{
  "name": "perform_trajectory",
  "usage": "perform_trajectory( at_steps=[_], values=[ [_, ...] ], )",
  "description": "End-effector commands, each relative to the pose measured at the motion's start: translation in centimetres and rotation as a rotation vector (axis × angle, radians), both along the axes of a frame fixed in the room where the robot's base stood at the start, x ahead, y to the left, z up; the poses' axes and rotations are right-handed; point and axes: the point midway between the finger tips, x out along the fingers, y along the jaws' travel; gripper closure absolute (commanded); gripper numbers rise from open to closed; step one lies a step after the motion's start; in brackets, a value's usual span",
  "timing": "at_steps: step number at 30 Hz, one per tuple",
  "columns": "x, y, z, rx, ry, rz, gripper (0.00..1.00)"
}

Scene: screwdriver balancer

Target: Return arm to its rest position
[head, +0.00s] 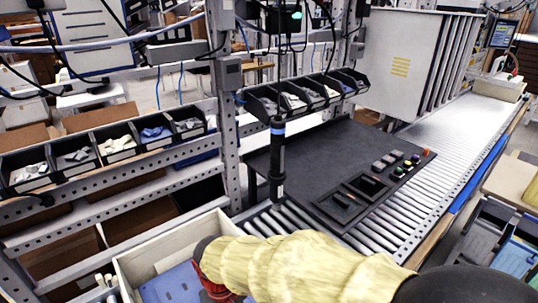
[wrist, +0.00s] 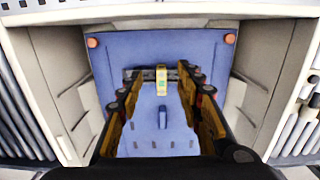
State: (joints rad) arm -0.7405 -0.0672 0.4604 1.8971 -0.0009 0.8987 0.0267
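My arm, in a pale yellow sleeve (head: 290,262), reaches from the lower right to the lower left in the head view. My gripper (wrist: 157,80) points down into a light box in the wrist view. Its two fingers are wide apart with a visible gap between them, and nothing is gripped. A blue panel (wrist: 220,60) lies in the box below the fingers. A small yellow-green piece (wrist: 162,80) and a blue peg (wrist: 163,117) show between the fingers. In the head view the fingertips are hidden behind my arm. A black screwdriver tool (head: 277,165) with a blue ring hangs upright beside the post.
The light box (head: 125,275) has raised walls around my gripper. A dark work mat (head: 320,150) with a tray of small parts (head: 345,205) lies on the roller conveyor (head: 455,135). A perforated metal post (head: 228,100) and part bins (head: 115,145) stand at the left.

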Motion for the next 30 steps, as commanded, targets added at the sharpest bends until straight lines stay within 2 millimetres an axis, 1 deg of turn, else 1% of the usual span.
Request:
perform_trajectory(
  at_steps=[1, 5, 11, 12, 14, 15, 18, 21, 24, 27, 30],
  values=[
    [-0.4, -1.4, 1.3, 0.011, -0.013, -0.013, 0.64],
    [-0.9, -5.7, 4.3, 0.042, -0.05, -0.082, 0.64],
    [-1.8, -13.5, 8.9, 0.102, -0.148, -0.236, 0.64],
    [-2.2, -15.1, 9.8, 0.116, -0.174, -0.275, 0.64],
    [-2.8, -17.6, 11.1, 0.134, -0.218, -0.335, 0.64],
    [-3.2, -19.2, 11.9, 0.145, -0.248, -0.375, 0.64],
    [-4.3, -22.8, 13.8, 0.17, -0.332, -0.477, 0.64],
    [-5.1, -25.6, 15.5, 0.187, -0.411, -0.567, 0.64],
    [-5.5, -27.5, 17.2, 0.198, -0.478, -0.634, 0.64],
    [-5.5, -28.7, 18.1, 0.198, -0.512, -0.675, 0.64],
    [-5.5, -29.2, 18.2, 0.193, -0.517, -0.694, 0.64]
  ],
)
